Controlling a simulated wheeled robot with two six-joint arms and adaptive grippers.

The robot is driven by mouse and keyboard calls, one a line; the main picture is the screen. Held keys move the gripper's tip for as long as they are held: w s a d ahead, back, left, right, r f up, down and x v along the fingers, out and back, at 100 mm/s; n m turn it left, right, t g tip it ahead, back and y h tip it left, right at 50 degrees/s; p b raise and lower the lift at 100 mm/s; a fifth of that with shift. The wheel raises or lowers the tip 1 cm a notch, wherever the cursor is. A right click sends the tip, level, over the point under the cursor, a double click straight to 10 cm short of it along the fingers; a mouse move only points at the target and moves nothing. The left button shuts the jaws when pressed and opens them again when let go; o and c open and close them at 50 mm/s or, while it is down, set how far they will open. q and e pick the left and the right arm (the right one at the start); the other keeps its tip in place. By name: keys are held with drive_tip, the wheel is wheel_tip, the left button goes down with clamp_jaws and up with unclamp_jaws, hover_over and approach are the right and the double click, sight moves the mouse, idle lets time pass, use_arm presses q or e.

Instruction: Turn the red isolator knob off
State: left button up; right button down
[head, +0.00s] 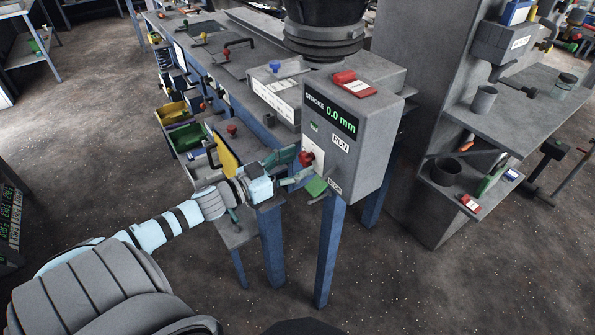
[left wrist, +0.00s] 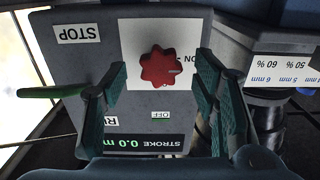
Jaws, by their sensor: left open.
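The red isolator knob (head: 306,158) sits on a white plate on the side of the grey control box (head: 372,135). In the left wrist view the star-shaped red knob (left wrist: 162,67) lies ahead, between the lines of the fingers. The white plate (left wrist: 135,35) is partly hidden by the knob and a finger. My left gripper (head: 300,165) is close to the knob; in the left wrist view its teal fingers (left wrist: 172,80) stand apart on either side. The fingers are open, and I cannot tell whether they touch the knob. My right gripper does not show.
A green paddle (head: 316,187) juts out near the STOP label below the knob. The display (head: 332,113) reads STROKE 0.0 mm. A small OFF label (left wrist: 160,115) is near the plate. A yellow panel (head: 226,160) and bench stand close to my left arm.

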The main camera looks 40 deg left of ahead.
use_arm(q)
drive_tip(key=shift+w+d+r, duration=0.1)
drive_tip(key=shift+w+r, duration=0.1)
drive_tip(key=shift+w, duration=0.15)
drive_tip(key=c, duration=1.1)
